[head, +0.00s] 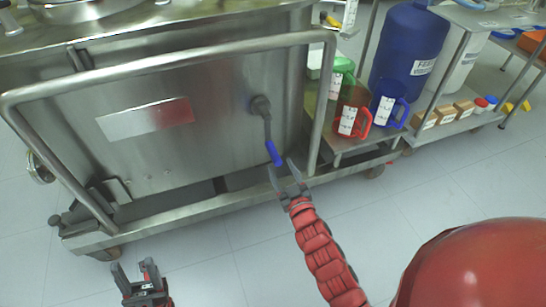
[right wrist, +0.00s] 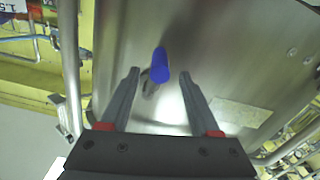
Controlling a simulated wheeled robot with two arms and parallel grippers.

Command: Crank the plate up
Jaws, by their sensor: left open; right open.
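A dark crank arm (head: 262,112) hangs down from the front panel of a steel cart, with a blue handle (head: 273,153) at its lower end. My right gripper (head: 286,172) is open and empty, just below the handle. In the right wrist view the blue handle (right wrist: 160,66) appears between the two open fingertips (right wrist: 160,77); I cannot tell whether they touch it. My left gripper (head: 138,277) is open and empty, low over the floor in front of the cart. I cannot tell which part is the plate that the crank moves.
A steel rail (head: 180,62) frames the cart's front panel, its right post close to the crank. A shiny rectangle (head: 145,117) is on the panel. At right, a low shelf holds red (head: 349,118) and blue (head: 388,104) jugs. Floor in front is clear.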

